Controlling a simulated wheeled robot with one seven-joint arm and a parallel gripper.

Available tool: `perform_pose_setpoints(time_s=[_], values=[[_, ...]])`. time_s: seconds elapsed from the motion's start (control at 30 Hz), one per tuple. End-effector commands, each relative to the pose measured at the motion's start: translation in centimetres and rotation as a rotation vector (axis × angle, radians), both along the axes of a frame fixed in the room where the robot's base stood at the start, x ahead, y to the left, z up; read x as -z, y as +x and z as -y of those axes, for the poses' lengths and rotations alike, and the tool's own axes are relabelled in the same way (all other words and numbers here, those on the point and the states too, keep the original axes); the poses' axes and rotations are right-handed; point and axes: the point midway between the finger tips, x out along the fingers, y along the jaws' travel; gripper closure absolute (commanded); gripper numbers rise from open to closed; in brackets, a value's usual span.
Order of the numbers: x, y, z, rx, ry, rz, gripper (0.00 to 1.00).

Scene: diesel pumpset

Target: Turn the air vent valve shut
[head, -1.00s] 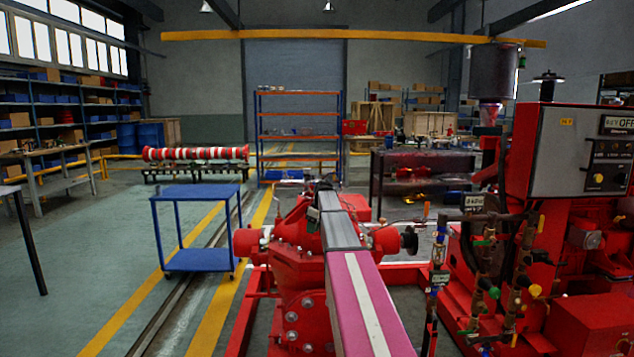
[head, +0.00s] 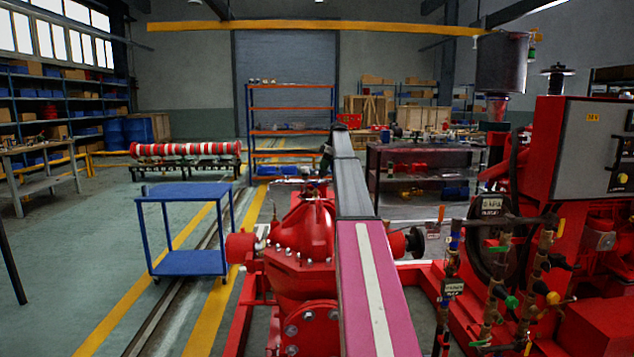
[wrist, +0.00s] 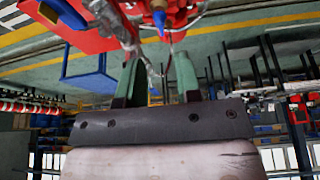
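The red pump (head: 305,235) stands ahead, partly hidden behind my arm. A small fitting with thin silver pipe (head: 312,184) sits on its top. In the wrist view, a blue-tipped fitting (wrist: 159,20) rises from red metal at the top, with a silver fitting (wrist: 108,20) to its left. I cannot tell for sure which of these is the air vent valve. My gripper (wrist: 157,60) has two greenish fingers spread apart. Thin grey tubing shows between them; I cannot tell whether it lies between the fingers or beyond. In the head view the gripper (head: 326,164) is small and dark.
A blue cart (head: 190,262) stands left of the pump. Pipes with valves (head: 500,295) and the red engine with a grey control panel (head: 590,145) are at right. Floor at left is open. A dark workbench (head: 425,155) stands beyond the pump.

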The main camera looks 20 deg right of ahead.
Motion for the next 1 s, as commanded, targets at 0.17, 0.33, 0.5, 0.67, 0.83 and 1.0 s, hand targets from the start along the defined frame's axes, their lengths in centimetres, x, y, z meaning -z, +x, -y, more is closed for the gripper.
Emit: perform_pose_setpoints(time_s=[0.17, 0.33, 0.5, 0.67, 0.83, 1.0], values=[[3.0, 0.3, -1.3, 0.0, 0.0, -0.001, 0.69], [5.7, 0.7, -2.3, 0.001, 0.0, -0.001, 0.69], [7.2, 0.9, -2.9, 0.001, 0.0, -0.001, 0.69], [7.5, 1.0, -3.0, 0.002, 0.0, -0.001, 0.69], [7.5, 1.0, -3.0, 0.001, 0.0, 0.0, 0.82], [7.4, 1.0, -3.0, 0.001, 0.0, 0.0, 1.0]])
